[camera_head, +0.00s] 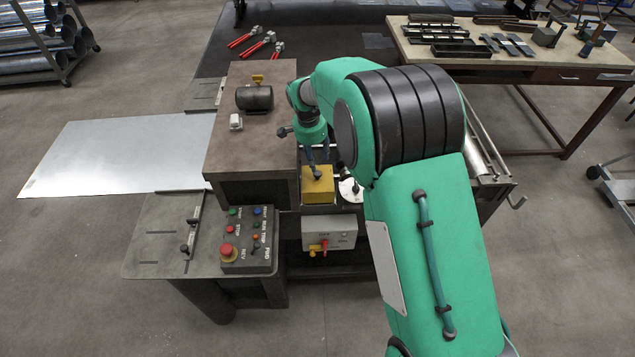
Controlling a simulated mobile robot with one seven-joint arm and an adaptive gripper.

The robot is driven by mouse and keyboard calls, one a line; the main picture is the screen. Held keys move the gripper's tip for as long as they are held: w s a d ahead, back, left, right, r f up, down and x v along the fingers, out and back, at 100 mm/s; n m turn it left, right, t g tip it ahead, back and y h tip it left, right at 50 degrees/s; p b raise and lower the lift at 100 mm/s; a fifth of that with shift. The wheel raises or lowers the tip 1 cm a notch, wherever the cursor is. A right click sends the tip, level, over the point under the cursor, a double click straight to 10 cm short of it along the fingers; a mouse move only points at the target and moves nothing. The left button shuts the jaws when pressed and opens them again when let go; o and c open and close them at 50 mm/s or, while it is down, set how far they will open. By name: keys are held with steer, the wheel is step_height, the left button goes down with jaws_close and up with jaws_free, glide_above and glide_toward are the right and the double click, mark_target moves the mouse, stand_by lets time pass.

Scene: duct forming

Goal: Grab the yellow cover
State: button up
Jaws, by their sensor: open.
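The yellow cover (317,187) is a small box-shaped piece on the machine, right of the brown housing and beside a white round disc. My gripper (314,170) points down right at the top of the cover, with its dark fingers over or against it. The fingers are open. My green arm comes in from the lower right and hides part of the machine behind it. I cannot tell whether the fingertips touch the cover.
The brown housing (240,130) stands close on the left, with a dark motor (254,97) on top. A control panel (250,238) sits in front. A grey box (329,233) with a red and yellow switch is below the cover. A metal sheet (120,155) extends left.

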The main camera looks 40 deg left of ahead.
mark_target(317, 173)
steer(key=shift+w+f, duration=0.15)
steer(key=shift+f, duration=0.75)
steer(key=shift+w+f, duration=0.1)
steer(key=shift+f, duration=0.8)
steer(key=shift+f, duration=0.1)
steer(key=shift+w+a+f+p, duration=0.15)
steer(key=shift+f+p, duration=0.2)
steer(key=shift+f, duration=0.9)
steer(key=shift+w+a+f+p, duration=0.15)
steer(key=shift+f+p, duration=0.15)
steer(key=shift+f, duration=0.95)
steer(key=shift+d, duration=0.1)
jaws_close()
